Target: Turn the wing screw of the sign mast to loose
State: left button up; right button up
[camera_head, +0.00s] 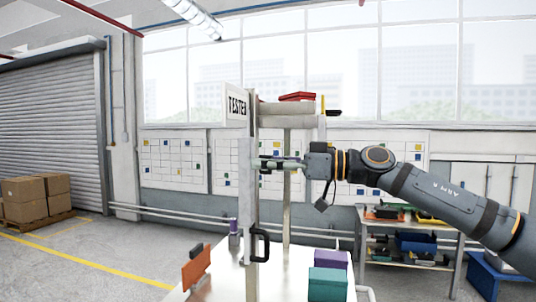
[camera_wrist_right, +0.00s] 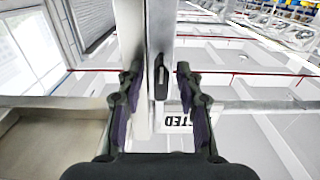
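The sign mast (camera_head: 250,200) is a tall light-grey post in the head view, with a white lettered sign (camera_head: 237,105) near its top. In the wrist view the mast (camera_wrist_right: 133,30) runs down between my fingers, and part of the sign (camera_wrist_right: 178,120) shows upside down. A dark upright piece, apparently the wing screw (camera_wrist_right: 160,78), sits between the fingers in the wrist view. My right gripper (camera_head: 268,164) reaches the mast from the right. In the wrist view its fingers (camera_wrist_right: 158,95) stand apart on both sides of the screw, with visible gaps. My left gripper is not in view.
A white table (camera_head: 215,284) holds an orange piece (camera_head: 196,268), a teal box (camera_head: 327,284) and a purple box (camera_head: 333,259). A black handle (camera_head: 262,246) stands low beside the mast. A second post (camera_head: 287,200) rises just behind, under a shelf with a red item (camera_head: 297,97).

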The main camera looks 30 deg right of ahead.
grip_shut()
